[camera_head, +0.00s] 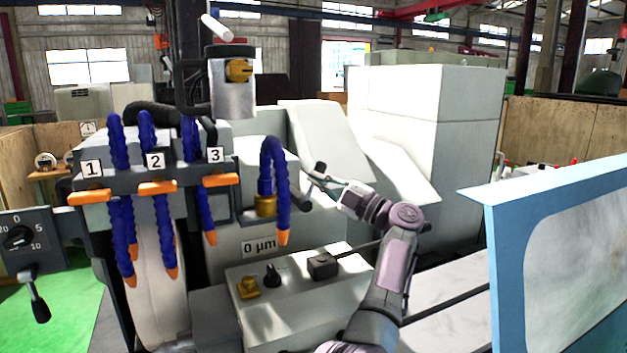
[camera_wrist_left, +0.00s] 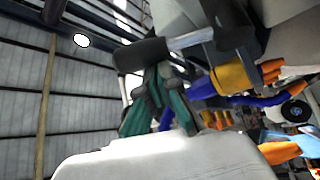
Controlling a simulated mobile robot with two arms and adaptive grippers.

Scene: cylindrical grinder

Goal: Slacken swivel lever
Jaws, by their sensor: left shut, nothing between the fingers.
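My left gripper (camera_head: 314,182) reaches in from the lower middle of the head view, pointing left beside the hanging blue coolant hose. Its fingers are shut and empty. In the left wrist view, the dark green fingers (camera_wrist_left: 160,90) end close to a black cylindrical handle on a metal rod (camera_wrist_left: 142,54), which looks like the swivel lever. I cannot tell whether they touch it. In the head view, a small black knob (camera_head: 320,167) shows just above the fingertips. My right gripper is in neither view.
Blue hoses with orange nozzles (camera_head: 275,190) hang left of the gripper. A control panel with knobs (camera_head: 272,275) lies below. A black lever (camera_head: 37,300) is at far left. A blue-framed guard door (camera_head: 490,255) stands at right. A white machine housing (camera_head: 420,110) is behind.

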